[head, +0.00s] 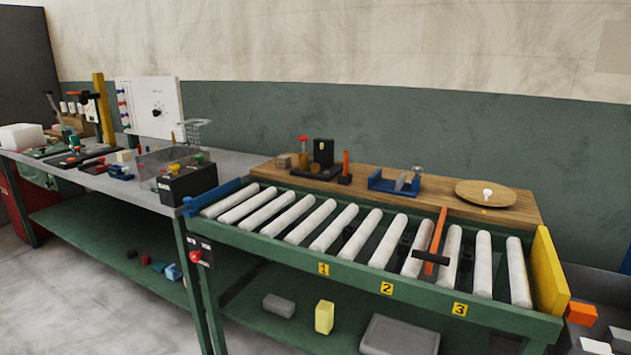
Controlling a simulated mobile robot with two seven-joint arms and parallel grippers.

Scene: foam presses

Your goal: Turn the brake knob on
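A red knob (196,257) sits on a small dark plate with pale labels at the front left corner of the green roller conveyor (345,255). It could be the brake knob, but the labels are too small to read. Neither gripper is in view, and nothing is seen touching the red knob.
White rollers fill the conveyor, with an orange bar (436,240) across them and a yellow end plate (550,270) at right. A wooden shelf (440,203) behind holds a round disc (485,200). The grey bench (105,180) at left is crowded. Floor (80,300) at front left is clear.

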